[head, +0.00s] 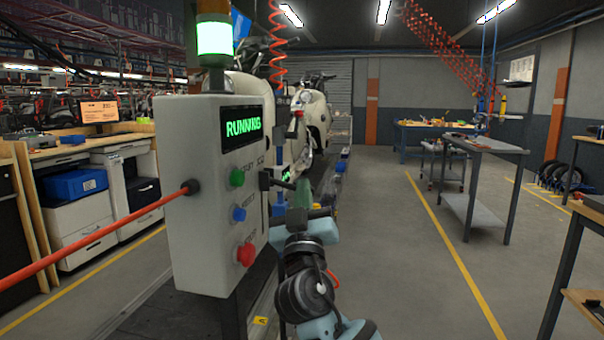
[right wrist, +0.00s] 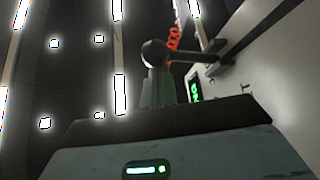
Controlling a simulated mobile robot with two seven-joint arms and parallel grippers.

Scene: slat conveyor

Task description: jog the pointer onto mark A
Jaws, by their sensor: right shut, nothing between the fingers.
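A pale control box (head: 215,190) stands close by, its display (head: 242,126) reading RUNNING in green. It has a green button (head: 237,177), a blue button (head: 239,214) and a red button (head: 246,254). A black lever (head: 277,182) sticks out of its right side; in the right wrist view the lever's round knob (right wrist: 154,52) shows at the fingertips. My right gripper (head: 281,200) is shut and empty, just below the lever; contact is unclear. A yellow tag (head: 260,321) lies low beside the box, its letter too small to read. I cannot make out the pointer. My left gripper is out of view.
A lit green stack light (head: 214,38) tops the box. A red bar (head: 95,238) runs leftward from its side. Pale scooters (head: 312,120) stand behind along the line. The floor to the right is open up to a grey table (head: 490,145).

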